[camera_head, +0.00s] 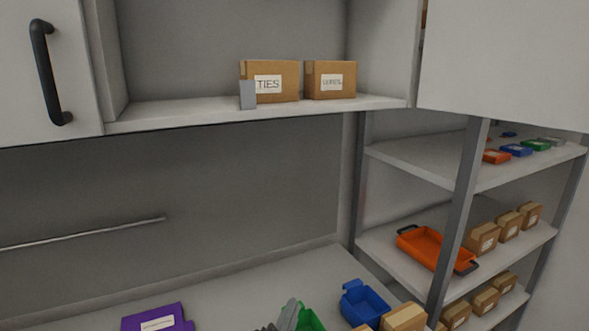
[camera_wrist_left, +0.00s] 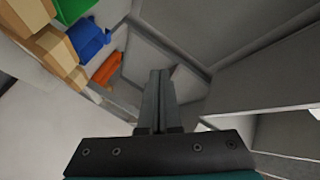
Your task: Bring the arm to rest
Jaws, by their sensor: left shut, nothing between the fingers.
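My left gripper (camera_head: 291,306) shows at the bottom edge of the head view, just left of the green bin, with only its grey finger end in sight. In the left wrist view, the left gripper (camera_wrist_left: 159,76) has its two fingers together with nothing between them. The rest of the left arm is out of the head view. My right gripper is not in either view.
A purple bin (camera_head: 157,318), a green bin (camera_head: 311,320) and a blue bin (camera_head: 364,303) stand on the counter (camera_head: 235,291). Cardboard boxes (camera_head: 272,81) sit in the open cupboard above. Right, a shelf rack (camera_head: 462,196) holds an orange tray (camera_head: 430,250).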

